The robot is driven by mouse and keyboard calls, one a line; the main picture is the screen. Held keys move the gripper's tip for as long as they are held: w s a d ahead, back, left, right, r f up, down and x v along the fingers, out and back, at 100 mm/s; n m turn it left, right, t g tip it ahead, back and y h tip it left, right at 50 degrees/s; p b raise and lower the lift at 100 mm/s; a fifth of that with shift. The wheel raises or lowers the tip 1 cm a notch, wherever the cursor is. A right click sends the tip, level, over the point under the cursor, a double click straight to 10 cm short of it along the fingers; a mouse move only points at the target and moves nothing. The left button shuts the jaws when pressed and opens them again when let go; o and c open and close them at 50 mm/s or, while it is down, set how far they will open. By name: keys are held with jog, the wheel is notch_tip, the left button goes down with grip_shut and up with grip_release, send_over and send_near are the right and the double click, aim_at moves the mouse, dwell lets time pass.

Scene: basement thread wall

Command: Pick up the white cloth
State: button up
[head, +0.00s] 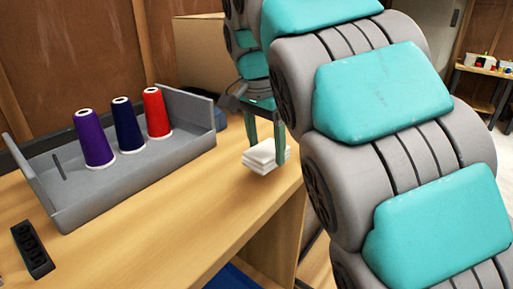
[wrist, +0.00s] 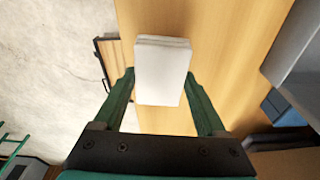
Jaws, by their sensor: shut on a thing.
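The white cloth (head: 264,159) is a folded, layered stack near the right edge of the wooden table in the head view. My gripper (head: 265,150) reaches down over it, with one green finger at its right side. In the wrist view the white cloth (wrist: 162,72) lies between the two green fingers of my gripper (wrist: 160,85). The gripper is shut on the cloth. Whether the cloth touches the table or is slightly above it, I cannot tell.
A grey tray (head: 125,185) on the table (head: 190,225) holds a purple spool (head: 93,140), a dark blue spool (head: 127,128) and a red spool (head: 157,113). A black block (head: 33,250) with holes lies at the front left. The table's middle is clear.

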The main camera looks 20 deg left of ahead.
jog(key=s+d+r+b, duration=0.1)
jog(key=d, duration=1.2)
jog(key=shift+s+d, duration=0.25)
jog(key=shift+s, duration=0.15)
jog(key=shift+r, duration=0.1)
